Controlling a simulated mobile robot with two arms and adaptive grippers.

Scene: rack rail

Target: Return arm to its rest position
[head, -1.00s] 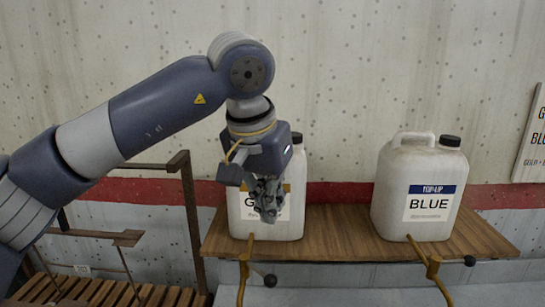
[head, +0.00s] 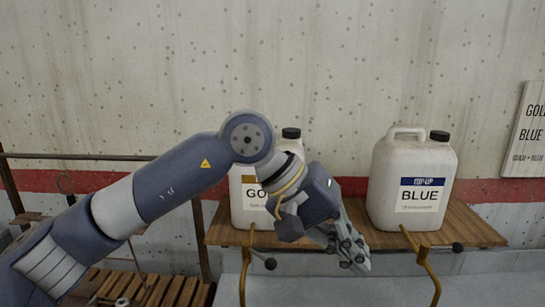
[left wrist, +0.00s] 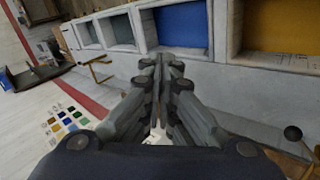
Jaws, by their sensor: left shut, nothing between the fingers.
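My left gripper (head: 350,250) is in front of the wooden shelf, low and between the two jugs, pointing down and to the right. It is shut and holds nothing; its closed fingers also show in the left wrist view (left wrist: 162,95). My left arm comes in from the lower left and partly hides the jug with the gold label (head: 248,215). The white jug labelled BLUE (head: 412,180) stands upright on the shelf, apart from the gripper. My right gripper is not in view.
The wooden shelf (head: 470,228) has brass-coloured taps (head: 425,262) at its front. A metal rack (head: 198,235) and slatted wood stand at left. The left wrist view shows blue (left wrist: 182,27) and yellow (left wrist: 282,25) compartments and a colour-swatch sheet (left wrist: 66,122).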

